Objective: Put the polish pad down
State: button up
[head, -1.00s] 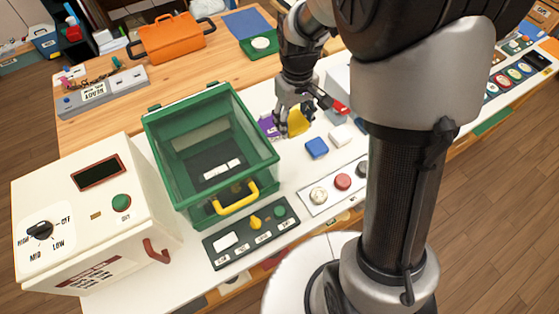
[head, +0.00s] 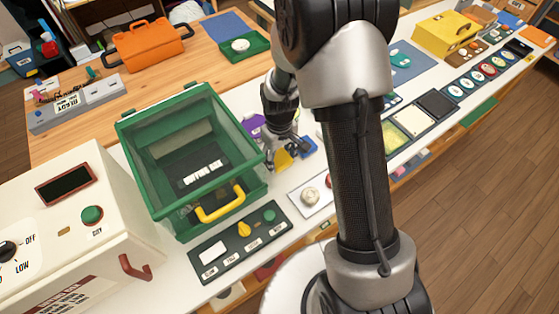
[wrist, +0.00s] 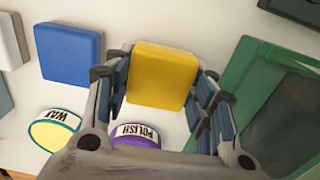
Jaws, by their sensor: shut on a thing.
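A yellow pad (head: 283,161), which I take for the polish pad, is between the fingers of my gripper (head: 281,148). In the wrist view, the yellow pad (wrist: 162,75) sits squarely between the two fingers of my gripper (wrist: 158,82), which is shut on it. It is over the white counter (head: 290,175), close to the right side of the green box. I cannot tell whether its underside touches the counter. A purple tin labelled POLISH (wrist: 137,134) is partly hidden by my gripper.
A blue pad (wrist: 68,54) lies beside the yellow one, and a WAX tin (wrist: 56,131) is nearby. The green clear-lidded box (head: 190,150) stands close on the left. A dark switch panel (head: 239,242) and a white button panel (head: 299,198) lie in front.

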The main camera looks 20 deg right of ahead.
jog(key=shift+f, duration=0.55)
jog(key=shift+f, duration=0.15)
jog(key=o, duration=0.9)
jog(key=shift+o, duration=0.2)
